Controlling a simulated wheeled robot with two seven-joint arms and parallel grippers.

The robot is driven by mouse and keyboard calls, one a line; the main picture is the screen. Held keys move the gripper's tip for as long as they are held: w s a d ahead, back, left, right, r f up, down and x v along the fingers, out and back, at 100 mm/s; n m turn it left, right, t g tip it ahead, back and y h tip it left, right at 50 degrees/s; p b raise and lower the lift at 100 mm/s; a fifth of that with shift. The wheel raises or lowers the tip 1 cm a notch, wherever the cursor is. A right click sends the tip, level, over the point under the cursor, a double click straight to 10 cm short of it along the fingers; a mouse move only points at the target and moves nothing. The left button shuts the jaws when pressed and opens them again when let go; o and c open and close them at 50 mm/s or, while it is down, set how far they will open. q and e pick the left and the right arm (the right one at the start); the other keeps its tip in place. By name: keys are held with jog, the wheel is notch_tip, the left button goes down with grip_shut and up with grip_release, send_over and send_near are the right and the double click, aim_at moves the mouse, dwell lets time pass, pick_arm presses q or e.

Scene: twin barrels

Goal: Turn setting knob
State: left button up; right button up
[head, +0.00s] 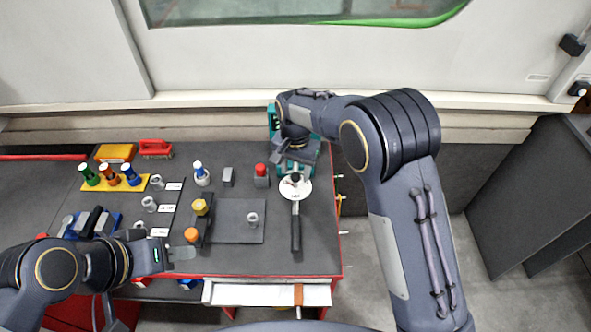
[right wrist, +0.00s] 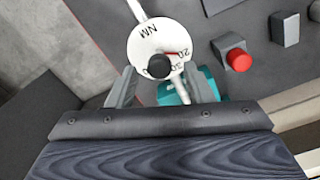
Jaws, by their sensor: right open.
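The setting knob (head: 295,177) is black and sits on a round white dial (head: 293,189) with a black handle (head: 296,235). In the right wrist view the knob (right wrist: 159,66) stands on the dial (right wrist: 148,42), which is marked NM, 20 and 30; a red pointer reaches from it towards 20. My right gripper (right wrist: 163,85) is open, one finger on each side of the knob's near side; I cannot tell whether they touch it. In the head view the right hand (head: 298,150) hides its own fingertips. My left gripper (head: 180,253) is over the table's front left, far from the dial.
A grey plate (head: 225,225), yellow and orange knobs (head: 192,235) and several coloured bottles (head: 110,174) are further left. The dark tabletop (head: 265,262) is clear at front.

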jog(key=shift+f, duration=0.6)
jog(key=c, duration=1)
jog(key=shift+m, duration=0.3)
jog(key=m, duration=0.3)
jog(key=shift+m, duration=2)
